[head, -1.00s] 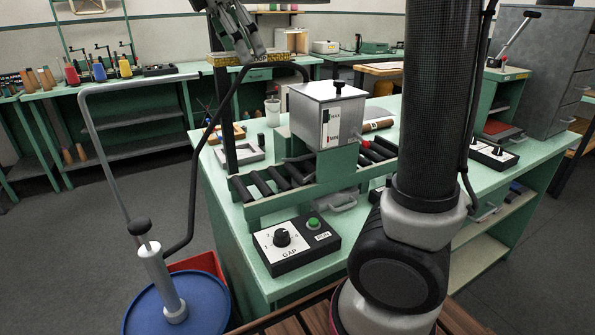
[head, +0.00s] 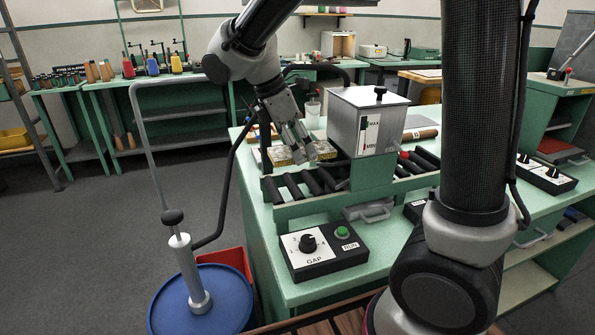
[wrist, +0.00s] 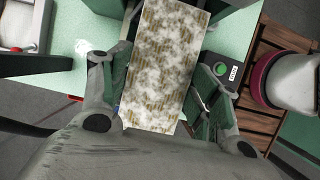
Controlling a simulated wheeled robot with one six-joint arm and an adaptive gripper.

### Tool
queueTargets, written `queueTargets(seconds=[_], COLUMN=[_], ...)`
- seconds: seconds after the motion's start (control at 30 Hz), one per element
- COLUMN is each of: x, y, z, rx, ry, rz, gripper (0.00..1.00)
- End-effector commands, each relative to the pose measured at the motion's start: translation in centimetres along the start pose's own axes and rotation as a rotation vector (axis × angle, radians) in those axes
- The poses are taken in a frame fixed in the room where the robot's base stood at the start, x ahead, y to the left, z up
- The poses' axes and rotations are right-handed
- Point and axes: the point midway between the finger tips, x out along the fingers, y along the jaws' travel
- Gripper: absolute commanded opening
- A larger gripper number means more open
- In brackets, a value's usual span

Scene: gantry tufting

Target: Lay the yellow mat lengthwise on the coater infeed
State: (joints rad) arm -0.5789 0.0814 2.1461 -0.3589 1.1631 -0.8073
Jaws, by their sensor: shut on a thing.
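My gripper (head: 299,145) is shut on a short mat (head: 277,155), with pale, mottled white and yellowish-tan tufts. In the wrist view the mat (wrist: 162,55) runs lengthwise away from my gripper (wrist: 158,100), with a finger on each side. The coater (head: 368,120) is a grey box with a MAX/MIN gauge over a green roller frame. Black rollers (head: 292,188) left of the box form what looks like the infeed. The mat is at the back of these rollers in the head view; whether it touches them I cannot tell.
A GAP dial and green RUN button box (head: 323,248) sits in front of the rollers. A blue drum (head: 170,314) with a pump and bent pipe stands at the lower left. A brown roll (head: 420,134) lies behind the coater.

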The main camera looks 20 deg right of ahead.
Motion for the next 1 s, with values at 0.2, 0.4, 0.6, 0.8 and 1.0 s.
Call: queueTargets(seconds=[0.2, 0.4, 0.6, 0.8, 1.0], x=[2.6, 5.3, 6.5, 6.5, 6.7], y=[0.0, 0.0, 0.0, 0.0, 0.0], z=[-1.1, -2.2, -2.7, -2.7, -2.8], rx=[-0.001, -0.001, -0.001, 0.0, 0.0], ry=[-0.001, -0.002, 0.0, 0.0, 0.0], rz=[0.001, -0.003, 0.001, 0.001, 0.001], gripper=[0.39, 0.39, 0.39, 0.39, 0.8])
